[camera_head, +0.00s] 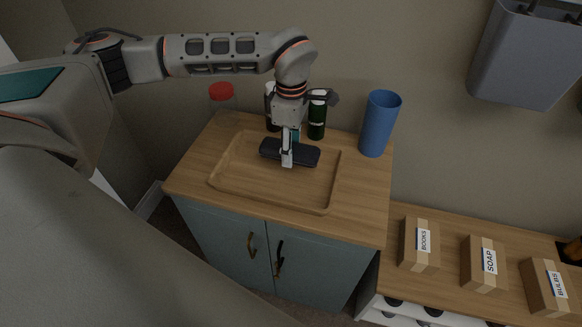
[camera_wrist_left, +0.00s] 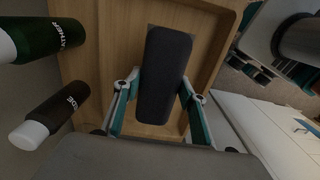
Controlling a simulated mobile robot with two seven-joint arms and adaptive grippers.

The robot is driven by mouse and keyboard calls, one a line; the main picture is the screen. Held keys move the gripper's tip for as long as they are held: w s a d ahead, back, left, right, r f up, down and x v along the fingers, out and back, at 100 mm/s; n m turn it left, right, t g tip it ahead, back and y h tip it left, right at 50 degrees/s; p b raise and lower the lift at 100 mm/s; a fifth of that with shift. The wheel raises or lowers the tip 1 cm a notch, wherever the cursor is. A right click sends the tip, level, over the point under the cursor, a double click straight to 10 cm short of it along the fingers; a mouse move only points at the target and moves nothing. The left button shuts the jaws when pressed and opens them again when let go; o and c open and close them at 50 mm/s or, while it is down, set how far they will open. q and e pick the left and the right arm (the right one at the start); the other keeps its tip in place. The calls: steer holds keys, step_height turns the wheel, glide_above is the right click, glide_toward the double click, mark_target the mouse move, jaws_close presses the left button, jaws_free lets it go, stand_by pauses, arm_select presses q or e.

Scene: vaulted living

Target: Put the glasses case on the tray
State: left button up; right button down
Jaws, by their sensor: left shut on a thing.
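The glasses case (camera_head: 304,154) is dark, long and rounded. My left gripper (camera_head: 287,160) points down and is shut on its middle. The case is over the wooden tray (camera_head: 270,196), toward its back side. I cannot tell whether it touches the tray floor. In the left wrist view the case (camera_wrist_left: 165,75) lies between the two fingers of my left gripper (camera_wrist_left: 160,100), with the tray (camera_wrist_left: 112,62) behind it. My right gripper is not in view.
The tray lies on a wooden cabinet top (camera_head: 362,222). Behind it stand a blue cylinder (camera_head: 379,124), a green bottle (camera_head: 317,117), a dark bottle with a white cap (camera_head: 270,100) and a red-capped bottle (camera_head: 221,93). Labelled boxes (camera_head: 419,256) stand on a lower surface at right.

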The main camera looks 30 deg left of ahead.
mark_target(291, 177)
arm_select(q)
step_height(291, 177, down, 4)
steer(key=shift+r, duration=0.2)
step_height(291, 177, down, 4)
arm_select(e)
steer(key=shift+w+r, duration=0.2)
arm_select(q)
steer(key=shift+f, duration=0.1)
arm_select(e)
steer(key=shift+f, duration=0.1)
arm_select(q)
steer(key=o, duration=1.1)
steer(key=shift+o, duration=0.2)
steer(key=shift+w+r, duration=0.1)
steer(key=shift+r, duration=0.35)
step_height(291, 177, up, 11)
steer(key=shift+r, duration=0.15)
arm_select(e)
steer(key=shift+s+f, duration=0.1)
